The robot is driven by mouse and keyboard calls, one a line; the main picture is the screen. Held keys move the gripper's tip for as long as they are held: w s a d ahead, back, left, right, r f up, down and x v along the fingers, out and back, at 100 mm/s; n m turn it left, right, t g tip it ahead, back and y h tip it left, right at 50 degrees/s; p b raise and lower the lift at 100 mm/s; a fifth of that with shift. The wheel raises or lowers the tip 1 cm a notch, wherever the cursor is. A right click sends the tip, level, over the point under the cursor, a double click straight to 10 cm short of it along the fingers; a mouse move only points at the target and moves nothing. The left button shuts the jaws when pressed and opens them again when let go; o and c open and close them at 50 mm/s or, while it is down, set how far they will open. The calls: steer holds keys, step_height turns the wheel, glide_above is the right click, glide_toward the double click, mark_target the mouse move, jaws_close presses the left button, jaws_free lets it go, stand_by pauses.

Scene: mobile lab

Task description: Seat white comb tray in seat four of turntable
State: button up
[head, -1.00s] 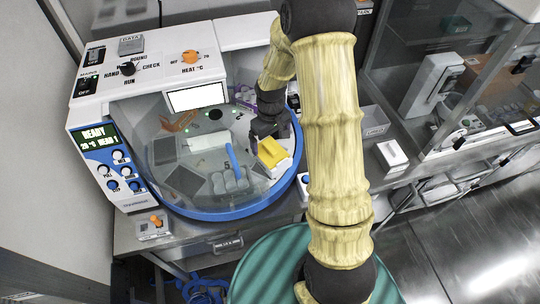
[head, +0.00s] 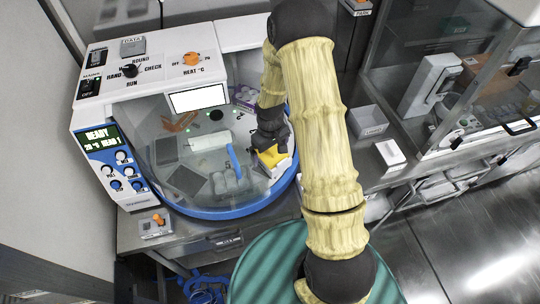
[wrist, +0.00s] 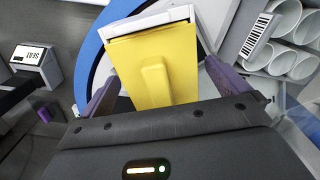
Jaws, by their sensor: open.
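A yellow piece (head: 271,157) with a raised grip rib sits at the right side of the round turntable, with white showing beside it. In the wrist view the yellow piece (wrist: 155,70) has a white edge (wrist: 150,24) at its far end; I cannot tell whether this is the white comb tray. My gripper (head: 268,146) is over the yellow piece. Its purple fingers (wrist: 164,88) are apart, one on each side of the piece; contact cannot be told. The turntable (head: 215,213) has a blue rim and a clear cover. A "5" mark shows; no seat four mark is readable.
A white roll (head: 209,141), a blue bar (head: 233,158) and dark plates (head: 184,180) lie inside the machine. Several white tubes (wrist: 287,48) and a barcode label (wrist: 256,35) are close right of my gripper. A white box (head: 391,154) stands on the bench to the right.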

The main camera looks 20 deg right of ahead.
steer(key=shift+c, duration=0.4)
steer(key=c, duration=1)
step_height(320, 180, up, 10)
steer(key=shift+r+b, duration=0.1)
steer(key=shift+b, duration=0.95)
